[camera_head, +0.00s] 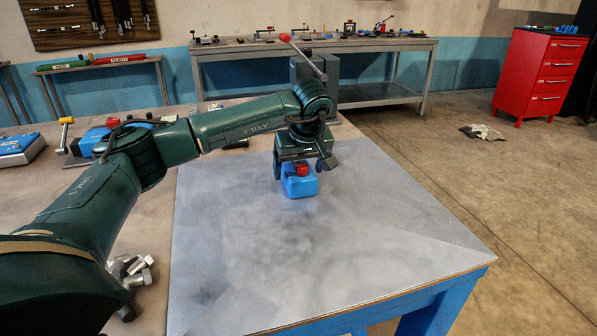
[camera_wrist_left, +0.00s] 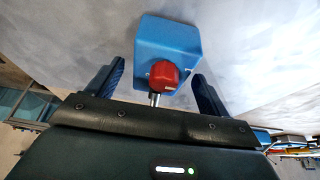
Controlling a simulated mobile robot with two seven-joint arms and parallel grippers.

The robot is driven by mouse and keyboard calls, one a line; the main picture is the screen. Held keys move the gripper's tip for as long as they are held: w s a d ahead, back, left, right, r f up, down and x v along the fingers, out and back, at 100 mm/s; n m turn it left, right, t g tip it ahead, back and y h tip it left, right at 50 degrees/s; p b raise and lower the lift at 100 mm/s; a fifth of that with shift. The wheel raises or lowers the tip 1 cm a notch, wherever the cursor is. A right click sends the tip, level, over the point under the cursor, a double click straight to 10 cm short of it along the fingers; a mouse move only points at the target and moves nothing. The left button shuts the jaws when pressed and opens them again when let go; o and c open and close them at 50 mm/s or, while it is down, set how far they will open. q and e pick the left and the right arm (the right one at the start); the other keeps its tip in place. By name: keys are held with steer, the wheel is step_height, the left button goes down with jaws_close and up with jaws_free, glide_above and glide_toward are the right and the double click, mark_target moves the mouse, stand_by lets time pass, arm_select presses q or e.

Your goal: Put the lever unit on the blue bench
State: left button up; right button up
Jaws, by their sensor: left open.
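The lever unit (camera_head: 302,188), a small blue box with a red knob on a short metal stem, sits on the grey top of the blue bench (camera_head: 330,265). It also shows in the left wrist view (camera_wrist_left: 168,40), with the red knob towards the camera. My left gripper (camera_head: 297,172) is above and around the unit. Its two fingers are open, one on each side of the box, with visible gaps in the left wrist view (camera_wrist_left: 158,72). The fingers hide part of the box's upper side in the head view. My right gripper is not in view.
A grey block with a red-balled lever (camera_head: 305,65) stands behind my left wrist. Loose bolts (camera_head: 130,270) and tools lie on the brown table (camera_head: 60,195) at left. A long workbench and red drawer cabinet (camera_head: 540,75) stand farther back. The bench top's front and right are clear.

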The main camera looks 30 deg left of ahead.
arm_select(q)
steer(key=v, duration=1)
steer(key=shift+r, duration=0.2)
steer(key=shift+f, duration=0.1)
